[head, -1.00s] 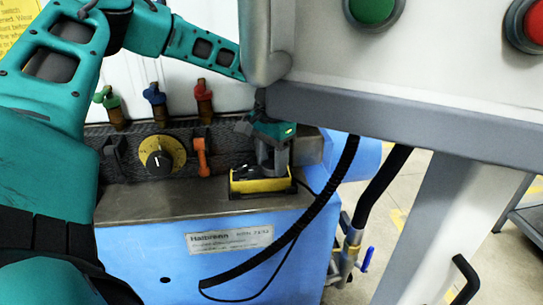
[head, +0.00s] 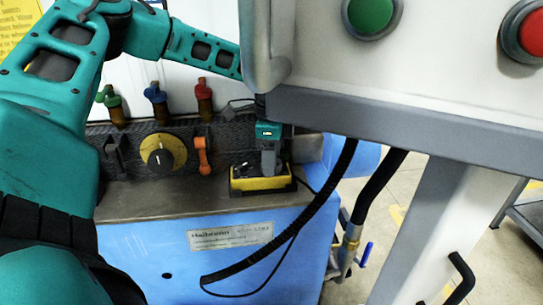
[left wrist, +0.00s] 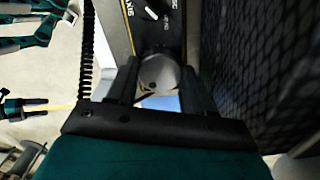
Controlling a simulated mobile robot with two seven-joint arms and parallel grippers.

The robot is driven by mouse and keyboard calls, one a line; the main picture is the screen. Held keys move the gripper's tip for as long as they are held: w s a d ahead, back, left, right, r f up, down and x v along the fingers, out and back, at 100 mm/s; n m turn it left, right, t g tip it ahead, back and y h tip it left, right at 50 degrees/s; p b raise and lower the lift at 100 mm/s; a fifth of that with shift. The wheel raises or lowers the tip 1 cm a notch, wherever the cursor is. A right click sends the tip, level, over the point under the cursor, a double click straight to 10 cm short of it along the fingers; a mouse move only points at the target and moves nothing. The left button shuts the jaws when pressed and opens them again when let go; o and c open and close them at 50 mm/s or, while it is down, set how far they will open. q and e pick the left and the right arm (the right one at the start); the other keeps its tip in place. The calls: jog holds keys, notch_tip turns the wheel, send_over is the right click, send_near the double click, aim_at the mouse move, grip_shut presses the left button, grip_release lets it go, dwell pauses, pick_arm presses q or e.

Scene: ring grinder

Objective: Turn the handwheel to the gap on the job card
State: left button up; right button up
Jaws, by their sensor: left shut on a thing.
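My left gripper (head: 268,168) points down at the yellow box (head: 262,184) on the machine's ledge. In the left wrist view the same gripper (left wrist: 160,72) has its two dark fingers on either side of a grey round knob (left wrist: 160,76), shut on it. The knob stands on a dark, yellow-edged face (left wrist: 151,22) with white lettering that includes "AXIS". I cannot tell for sure whether this knob is the handwheel. A black pointer knob on a yellow dial (head: 163,155) sits on the machine, left of the gripper. I cannot make out a job card. My right gripper is not in view.
A control panel with a green button (head: 371,14) and red button (head: 526,32) overhangs close to my left arm. Green, blue and red valve handles (head: 155,93) and an orange lever (head: 202,156) stand left of the gripper. A black hose (head: 318,205) hangs in front.

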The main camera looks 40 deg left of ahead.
pick_arm(q)
jog(key=shift+m, duration=1.3)
jog(key=o, duration=1)
jog(key=shift+o, duration=0.2)
jog(key=shift+r, duration=0.1)
notch_tip(320, 180, up, 13)
jog(key=p, duration=0.1)
